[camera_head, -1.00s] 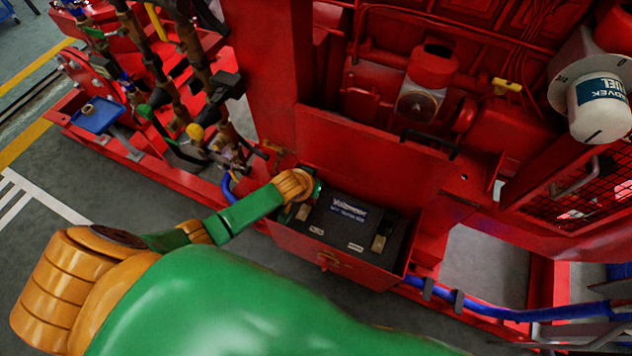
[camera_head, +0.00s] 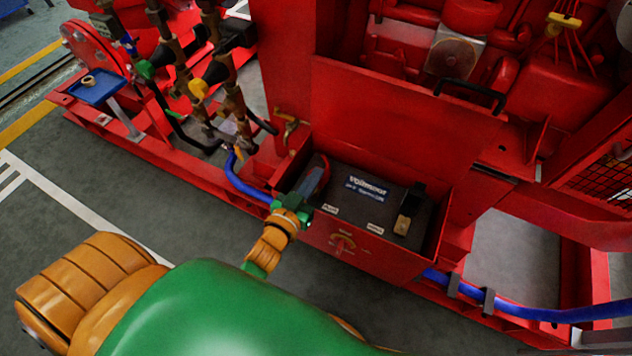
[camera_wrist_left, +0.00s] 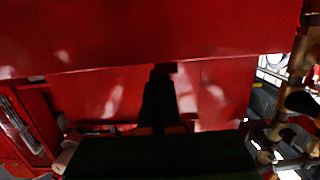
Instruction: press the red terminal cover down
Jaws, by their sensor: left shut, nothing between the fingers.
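The black battery (camera_head: 362,205) sits in an open red box (camera_head: 350,250). What I take for the red terminal cover (camera_head: 325,165) is a narrow red shape at the battery's left end. It is mostly hidden by my left gripper, so I cannot tell whether it is up or down. My left gripper (camera_head: 312,184) is shut and empty, over that left end; contact is unclear. In the left wrist view, the gripper (camera_wrist_left: 158,100) is a dark shape before red metal.
A black part (camera_head: 414,196) stands at the battery's right end beside a brass-coloured terminal (camera_head: 403,225). The red box walls surround the battery. A tall red panel (camera_head: 400,120) rises behind. Blue hoses (camera_head: 245,182) and brass valves lie to the left.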

